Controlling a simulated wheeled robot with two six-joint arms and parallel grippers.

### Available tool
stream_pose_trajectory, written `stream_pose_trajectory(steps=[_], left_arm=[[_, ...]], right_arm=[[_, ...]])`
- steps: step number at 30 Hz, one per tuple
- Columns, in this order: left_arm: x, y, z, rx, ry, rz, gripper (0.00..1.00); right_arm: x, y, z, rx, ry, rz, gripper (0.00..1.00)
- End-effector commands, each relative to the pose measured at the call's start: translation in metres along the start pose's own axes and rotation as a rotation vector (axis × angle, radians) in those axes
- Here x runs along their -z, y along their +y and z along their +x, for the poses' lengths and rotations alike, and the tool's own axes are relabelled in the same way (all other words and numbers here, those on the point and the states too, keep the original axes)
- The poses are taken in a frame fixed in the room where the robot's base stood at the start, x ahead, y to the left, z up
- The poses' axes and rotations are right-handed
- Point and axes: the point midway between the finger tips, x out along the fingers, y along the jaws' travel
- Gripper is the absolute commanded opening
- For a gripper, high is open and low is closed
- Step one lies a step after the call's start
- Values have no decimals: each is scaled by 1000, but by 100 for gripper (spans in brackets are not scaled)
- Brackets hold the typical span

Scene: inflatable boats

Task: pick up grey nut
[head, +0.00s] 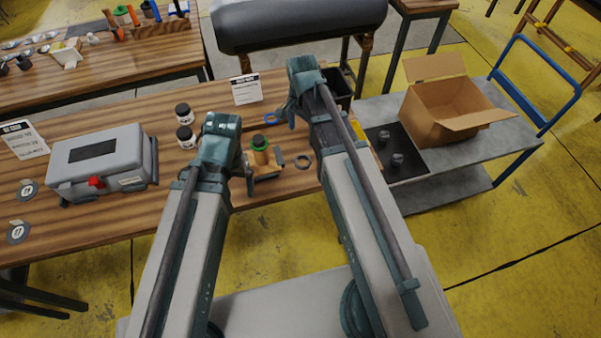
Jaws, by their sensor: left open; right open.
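A dark grey ring, which looks like the grey nut (303,162), lies flat on the wooden table near its front edge, left of my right forearm. My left gripper (250,178) is open, to the left of the ring and close to a small wooden block (266,174) with a green-capped fitting (260,150). The arm partly hides its fingers. My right gripper (301,108) is open, beyond the ring toward the table's back edge. Neither gripper visibly touches the ring. A blue ring (271,118) lies left of the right gripper.
A grey toolbox (98,160) and two dark-lidded jars (184,115) stand on the left. A sign (246,89) stands at the back. On the right, a cart (460,154) holds an open cardboard box (446,104) and a dark tray (408,172) with two grey parts.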

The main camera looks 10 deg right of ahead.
Motion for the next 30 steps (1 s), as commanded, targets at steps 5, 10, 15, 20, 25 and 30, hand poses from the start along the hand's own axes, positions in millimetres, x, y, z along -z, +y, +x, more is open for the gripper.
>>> stream_pose_trajectory(steps=[5, 10, 15, 20, 25, 30], left_arm=[[0, 0, 1, 0, 0, 0, 99], [0, 0, 5, 0, 0, 0, 99], [1, 2, 21, 0, 0, 0, 99], [3, 4, 43, 0, 0, 0, 99], [4, 6, 67, 0, 0, 0, 99], [5, 8, 86, 0, 0, 0, 99]], right_arm=[[11, -2, 1, 6, -3, 83, 99], [10, -2, 5, 6, -3, 82, 99], [10, -2, 21, 5, -3, 81, 99], [9, -2, 44, 5, -3, 80, 99], [9, -2, 68, 5, -3, 79, 99], [9, -2, 86, 5, -3, 79, 99]])
